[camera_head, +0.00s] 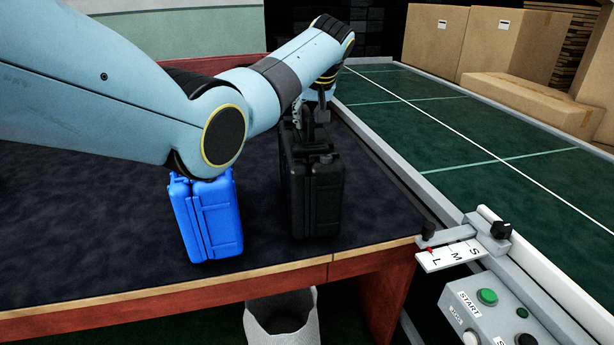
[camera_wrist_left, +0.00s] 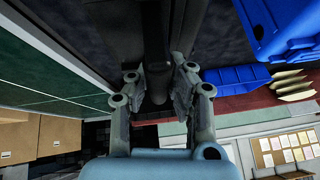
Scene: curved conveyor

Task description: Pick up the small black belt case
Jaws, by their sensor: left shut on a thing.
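The black case (camera_head: 318,195) stands upright on the dark table top near its right front corner, its handle at the top. I cannot tell whether its base touches the table. My left gripper (camera_head: 312,112) is at the top of the case, partly hidden by my own arm. In the left wrist view my left gripper (camera_wrist_left: 160,92) has its two fingers closed on either side of the black case's handle (camera_wrist_left: 156,75). The blue case (camera_head: 208,217) stands upright to the left of the black case, apart from it. My right gripper is not in view.
The green conveyor (camera_head: 450,125) with white lines runs along the table's right side. A size lever plate (camera_head: 450,256) and a START button box (camera_head: 490,310) are at front right. Cardboard boxes (camera_head: 510,45) stand beyond. A pale bin (camera_head: 282,322) is below the table front.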

